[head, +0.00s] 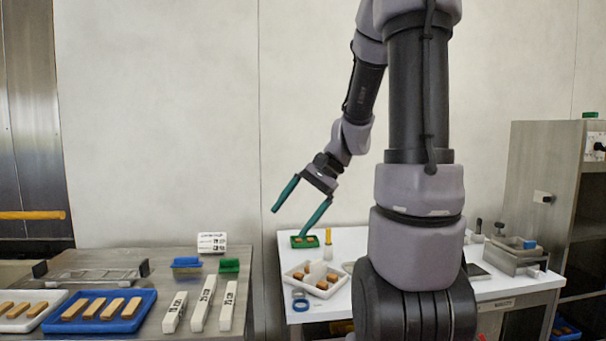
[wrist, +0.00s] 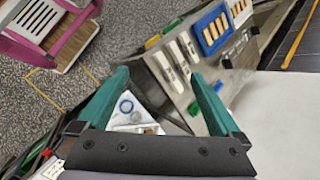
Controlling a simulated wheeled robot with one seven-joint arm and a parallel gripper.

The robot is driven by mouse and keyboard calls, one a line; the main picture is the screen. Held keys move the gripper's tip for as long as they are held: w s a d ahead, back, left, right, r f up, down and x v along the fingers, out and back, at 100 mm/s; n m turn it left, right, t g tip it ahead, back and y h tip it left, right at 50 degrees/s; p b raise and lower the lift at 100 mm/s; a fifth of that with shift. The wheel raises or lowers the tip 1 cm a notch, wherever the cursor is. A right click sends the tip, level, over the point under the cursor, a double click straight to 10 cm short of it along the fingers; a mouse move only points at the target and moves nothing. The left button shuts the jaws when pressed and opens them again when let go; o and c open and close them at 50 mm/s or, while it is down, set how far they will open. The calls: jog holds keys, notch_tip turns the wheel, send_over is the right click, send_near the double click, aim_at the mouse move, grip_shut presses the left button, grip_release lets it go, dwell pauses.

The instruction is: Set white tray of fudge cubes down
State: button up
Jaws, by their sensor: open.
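A white tray (head: 291,276) of brown fudge cubes (head: 322,285) rests on the white worktop, with a pale upright piece standing among the cubes. My gripper (head: 288,222) is in the air above and to the left of this tray, its teal fingers spread wide with nothing between them. In the wrist view my open gripper (wrist: 160,75) shows part of the white worktop (wrist: 125,122) between its fingers, with a blue ring and small brown pieces partly hidden behind my gripper body.
On the left steel bench are a blue tray (head: 148,298) of bars, white labelled blocks (head: 203,303) and brushes. A metal stand (head: 517,256) is at right.

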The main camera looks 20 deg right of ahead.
jog(key=s+a+r+n+t+h, duration=0.1)
jog(key=s+r+n+t+h, duration=0.4)
jog(key=s+r, duration=0.4)
notch_tip(320, 180, up, 2)
jog(key=shift+s+a+r+n, duration=0.1)
jog(key=shift+s+a+n, duration=0.25)
jog(key=shift+n, duration=0.25)
